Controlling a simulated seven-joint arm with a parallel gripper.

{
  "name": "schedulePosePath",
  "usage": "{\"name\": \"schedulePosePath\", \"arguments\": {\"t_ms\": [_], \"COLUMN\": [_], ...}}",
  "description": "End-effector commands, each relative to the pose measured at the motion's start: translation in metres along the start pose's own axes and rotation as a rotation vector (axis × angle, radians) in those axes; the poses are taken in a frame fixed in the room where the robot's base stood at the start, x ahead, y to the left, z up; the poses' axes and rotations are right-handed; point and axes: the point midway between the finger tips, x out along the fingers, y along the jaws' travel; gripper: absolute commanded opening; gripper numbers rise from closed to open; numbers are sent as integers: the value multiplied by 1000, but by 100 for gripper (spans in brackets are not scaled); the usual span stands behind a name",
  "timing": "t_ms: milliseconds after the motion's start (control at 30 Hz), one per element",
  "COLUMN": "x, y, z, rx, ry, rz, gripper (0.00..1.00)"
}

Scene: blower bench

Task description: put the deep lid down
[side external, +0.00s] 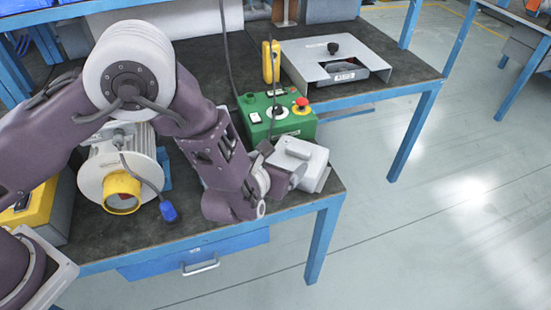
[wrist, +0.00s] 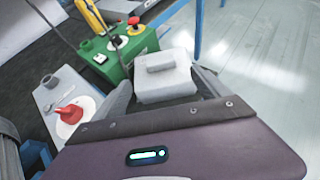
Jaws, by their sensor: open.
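The deep lid appears to be the light grey box-shaped piece with a raised bar on top (side external: 303,160), at the bench's front right corner. In the wrist view the lid (wrist: 166,80) sits between my fingers, bar facing up. My gripper (side external: 276,170) is open, one finger on each side of the lid; it also shows in the wrist view (wrist: 163,92). I cannot tell whether the fingers touch the lid. Its underside is hidden, so its contact with the bench top (side external: 325,182) is unclear.
A green control box (side external: 280,124) with a red button stands just behind the lid. A yellow pendant (side external: 271,62) and metal plate with black knob (side external: 335,65) are farther back. A motor with yellow cap (side external: 122,190) stands left. The bench edge is close by.

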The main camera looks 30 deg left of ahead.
Motion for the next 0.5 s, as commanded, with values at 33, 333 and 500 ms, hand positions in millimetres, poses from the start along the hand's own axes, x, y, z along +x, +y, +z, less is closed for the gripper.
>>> {"name": "schedulePosePath", "arguments": {"t_ms": [33, 333, 500], "x": [-2, -5, -50], "y": [0, 7, 110], "z": [0, 8, 87], "rx": [0, -26, -420], "ry": [-1, -6, -59], "rz": [0, 19, 301], "gripper": [85, 85, 85]}}
